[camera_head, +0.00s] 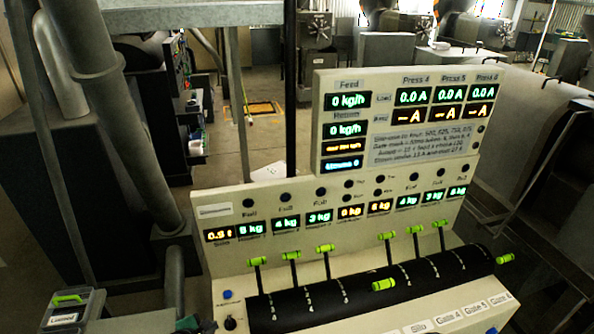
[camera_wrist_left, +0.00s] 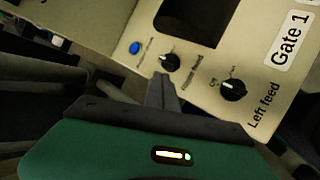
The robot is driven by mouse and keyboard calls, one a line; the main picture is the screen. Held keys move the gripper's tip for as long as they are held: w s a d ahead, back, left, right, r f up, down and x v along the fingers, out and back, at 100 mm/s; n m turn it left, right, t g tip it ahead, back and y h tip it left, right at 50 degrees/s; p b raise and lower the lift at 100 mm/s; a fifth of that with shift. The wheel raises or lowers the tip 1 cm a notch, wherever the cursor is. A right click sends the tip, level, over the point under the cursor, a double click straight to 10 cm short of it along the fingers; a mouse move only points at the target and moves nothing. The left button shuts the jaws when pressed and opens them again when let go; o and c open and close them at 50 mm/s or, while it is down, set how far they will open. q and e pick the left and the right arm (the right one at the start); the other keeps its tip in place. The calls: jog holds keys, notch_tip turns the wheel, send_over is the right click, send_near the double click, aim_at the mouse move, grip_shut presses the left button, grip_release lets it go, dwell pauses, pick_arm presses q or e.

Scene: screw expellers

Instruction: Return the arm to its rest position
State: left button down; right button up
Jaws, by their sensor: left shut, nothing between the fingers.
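My left gripper (camera_head: 203,326) shows only in part at the bottom edge of the head view, by the left end of the control console (camera_head: 215,290). In the left wrist view its green body fills the bottom, and its dark fingers (camera_wrist_left: 161,90) are together with nothing between them. The fingertips appear just below a black knob (camera_wrist_left: 170,62) on the panel; whether they touch it I cannot tell. My right gripper is in neither view.
The console has a blue button (camera_wrist_left: 134,47), a "Left feed" knob (camera_wrist_left: 233,90) and several levers with green handles (camera_head: 291,255). A display board (camera_head: 400,120) stands behind it. A thick grey pipe (camera_head: 125,130) and a small box (camera_head: 70,312) are on the left.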

pick_arm(q)
jog(key=d+m, duration=0.1)
jog(key=s+d+f+m+g+b, duration=0.1)
jog(key=d+m, duration=0.1)
jog(key=s+d+f+m, duration=0.1)
jog(key=shift+d+f+m+g+h+b, duration=0.15)
jog(key=shift+d+m+g+h+b, duration=0.15)
jog(key=shift+m+h+b, duration=0.1)
jog(key=s+m, duration=0.1)
jog(key=m, duration=0.1)
jog(key=s+d+m+g+b, duration=0.1)
jog(key=s+m, duration=0.1)
jog(key=s+m+g+b, duration=0.1)
jog(key=s, duration=0.1)
jog(key=shift+s+d+f+m, duration=0.15)
jog(key=shift+d+f+m, duration=0.05)
jog(key=shift+d+m, duration=0.2)
jog(key=s+r+m+g+y+b, duration=0.2)
jog(key=s+r+m+b, duration=0.4)
jog(key=s+m, duration=0.6)
notch_tip(320, 180, up, 2)
jog(key=shift+s+r+y+b, duration=0.1)
jog(key=shift+s+y+b, duration=0.05)
jog(key=shift+y+b, duration=0.3)
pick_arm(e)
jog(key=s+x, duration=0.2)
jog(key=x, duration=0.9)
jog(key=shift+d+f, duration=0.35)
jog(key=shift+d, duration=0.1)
